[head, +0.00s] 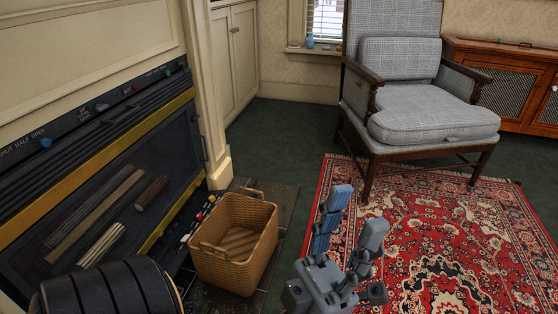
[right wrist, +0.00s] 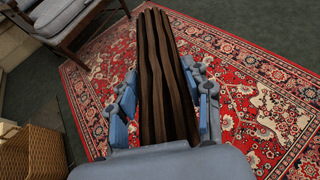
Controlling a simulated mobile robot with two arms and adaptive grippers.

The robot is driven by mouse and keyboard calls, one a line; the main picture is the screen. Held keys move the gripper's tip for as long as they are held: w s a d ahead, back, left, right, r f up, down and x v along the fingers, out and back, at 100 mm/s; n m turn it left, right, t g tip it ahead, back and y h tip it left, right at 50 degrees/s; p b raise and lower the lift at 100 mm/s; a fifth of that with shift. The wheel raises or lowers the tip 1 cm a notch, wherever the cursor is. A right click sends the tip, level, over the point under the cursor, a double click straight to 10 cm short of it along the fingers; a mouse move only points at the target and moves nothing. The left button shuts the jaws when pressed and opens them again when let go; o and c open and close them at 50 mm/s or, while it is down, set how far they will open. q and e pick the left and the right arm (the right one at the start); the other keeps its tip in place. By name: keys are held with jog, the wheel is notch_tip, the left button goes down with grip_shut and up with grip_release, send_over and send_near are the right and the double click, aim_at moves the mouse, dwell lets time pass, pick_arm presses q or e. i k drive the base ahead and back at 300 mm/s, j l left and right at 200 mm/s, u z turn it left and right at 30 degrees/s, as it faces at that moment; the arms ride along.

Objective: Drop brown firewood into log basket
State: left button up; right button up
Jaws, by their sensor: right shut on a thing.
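The log basket (head: 232,272) is tan wicker with handles and stands upright on the dark hearth. Its inside shows a brown, slanted-stripe surface; I cannot tell whether that is its floor. In the right wrist view the basket (right wrist: 32,158) is at the lower left. The brown firewood (right wrist: 160,75) is a long, dark, ridged piece. My right gripper (right wrist: 165,100) is shut on it, holding it over the rug, right of the basket. My left gripper (head: 358,210) is open and empty, right of the basket in the head view. My right gripper is outside the head view.
The fireplace (head: 120,180) on the left has several pieces of wood behind its front. A dark ribbed round object (head: 105,290) is at the lower left. A grey armchair (head: 430,120) stands on the red patterned rug (head: 430,240). A wooden cabinet (head: 505,80) is behind.

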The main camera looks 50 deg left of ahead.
aim_at(244, 260)
jog(key=i+l+u, duration=0.15)
jog(key=i, duration=0.35)
jog(key=i+l+u, duration=0.1)
jog(key=i, duration=0.4)
jog(key=i+u, duration=0.15)
jog(key=u, duration=0.3)
jog(key=i+u, duration=0.1)
jog(key=u, duration=0.35)
jog(key=i+u, duration=0.15)
jog(key=u, duration=0.35)
jog(key=i+l+u, duration=0.1)
jog(key=u, duration=0.35)
jog(key=i+u, duration=0.1)
jog(key=u, duration=0.3)
jog(key=i+l+u, duration=0.1)
jog(key=u, duration=0.35)
